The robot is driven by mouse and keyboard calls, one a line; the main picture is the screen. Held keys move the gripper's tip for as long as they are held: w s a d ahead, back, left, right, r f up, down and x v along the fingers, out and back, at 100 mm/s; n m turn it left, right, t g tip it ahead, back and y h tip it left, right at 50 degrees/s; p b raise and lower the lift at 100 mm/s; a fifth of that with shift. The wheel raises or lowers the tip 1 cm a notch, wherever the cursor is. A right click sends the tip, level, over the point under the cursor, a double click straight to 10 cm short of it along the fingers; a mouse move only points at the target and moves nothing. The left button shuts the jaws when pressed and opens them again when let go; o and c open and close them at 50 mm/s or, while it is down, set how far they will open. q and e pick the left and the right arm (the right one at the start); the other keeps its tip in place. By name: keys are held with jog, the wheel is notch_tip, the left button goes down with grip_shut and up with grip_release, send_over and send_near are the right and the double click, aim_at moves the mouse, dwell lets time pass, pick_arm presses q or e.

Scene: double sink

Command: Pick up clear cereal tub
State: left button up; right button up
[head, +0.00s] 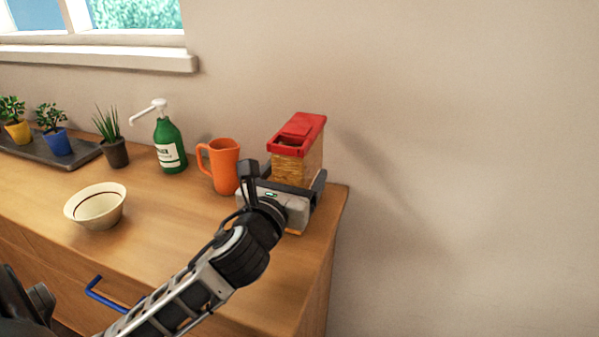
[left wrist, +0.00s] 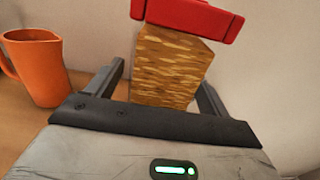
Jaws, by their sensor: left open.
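The clear cereal tub (head: 297,161) has a red lid and yellow-brown cereal showing through its walls. It stands upright near the right end of the wooden counter. It also shows in the left wrist view (left wrist: 168,68). My left gripper (head: 290,180) is open in front of the tub. In the left wrist view its two fingers (left wrist: 160,85) reach along either side of the tub, with small gaps visible. The gripper hides the tub's lower part in the head view. My right gripper is not in view.
An orange mug (head: 223,166) stands close to the left of the gripper. A green pump bottle (head: 170,146), a bowl (head: 97,206) and several potted plants stand further left. The wall is behind, and the counter's right edge (head: 338,230) is near the tub.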

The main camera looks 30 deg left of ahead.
pick_arm(q)
jog(key=shift+x, duration=1.05)
jog(key=shift+c, duration=0.3)
jog(key=c, duration=1.2)
